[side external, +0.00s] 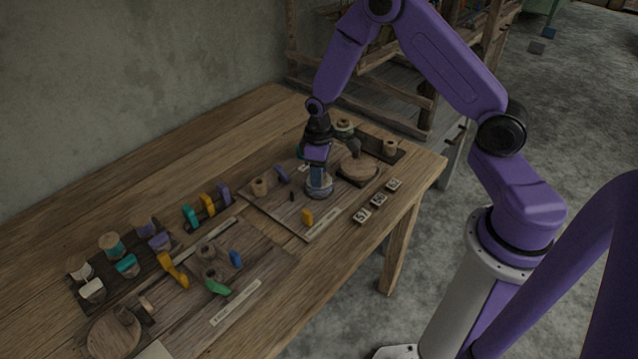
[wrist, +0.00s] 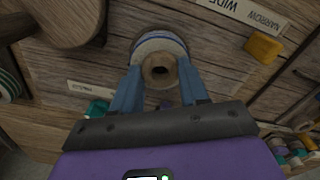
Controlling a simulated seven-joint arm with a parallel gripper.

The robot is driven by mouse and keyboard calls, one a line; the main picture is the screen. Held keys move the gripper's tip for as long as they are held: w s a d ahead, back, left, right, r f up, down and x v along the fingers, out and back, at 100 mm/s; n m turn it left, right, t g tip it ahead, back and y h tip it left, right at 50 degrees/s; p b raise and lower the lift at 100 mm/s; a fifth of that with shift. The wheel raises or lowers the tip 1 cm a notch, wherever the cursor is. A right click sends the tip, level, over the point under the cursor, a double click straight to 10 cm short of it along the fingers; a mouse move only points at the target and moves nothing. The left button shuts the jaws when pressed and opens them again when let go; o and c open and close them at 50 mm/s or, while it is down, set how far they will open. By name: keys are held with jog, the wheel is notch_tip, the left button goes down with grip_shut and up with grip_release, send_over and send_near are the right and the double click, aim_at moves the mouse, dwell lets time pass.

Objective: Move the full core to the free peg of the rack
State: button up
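A round core (side external: 319,188) with a pale and blue band stands on the board below my gripper (side external: 318,172). In the wrist view the core (wrist: 158,68) shows a wooden tube with a dark hole. My gripper's two blue fingers (wrist: 158,84) stand on either side of that tube, very close to it. Whether they press on it cannot be told. A dark rack (side external: 372,137) lies at the table's far right end, with a green-and-wood spool (side external: 344,126) and a bare wooden spool (side external: 390,147) on it. I cannot make out a free peg clearly.
A wooden disc (side external: 358,169) lies between the core and the rack. A yellow block (side external: 307,216) and several small labelled tiles (side external: 378,200) are nearby. Other spools (side external: 113,246) and coloured pieces fill the table's left. The loom (side external: 400,95) stands behind.

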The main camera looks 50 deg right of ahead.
jog(key=shift+c, duration=0.7)
jog(key=shift+r, duration=2.8)
jog(key=shift+r, duration=0.45)
notch_tip(320, 180, up, 5)
jog(key=w+d+m, duration=0.3)
jog(key=d+m, duration=0.5)
jog(key=d, duration=1.9)
jog(key=shift+w+a+f, duration=0.1)
jog(key=shift+w+f, duration=0.05)
jog(key=shift+f, duration=2.65)
jog(key=shift+w+a+f, duration=0.1)
jog(key=shift+f, duration=2.7)
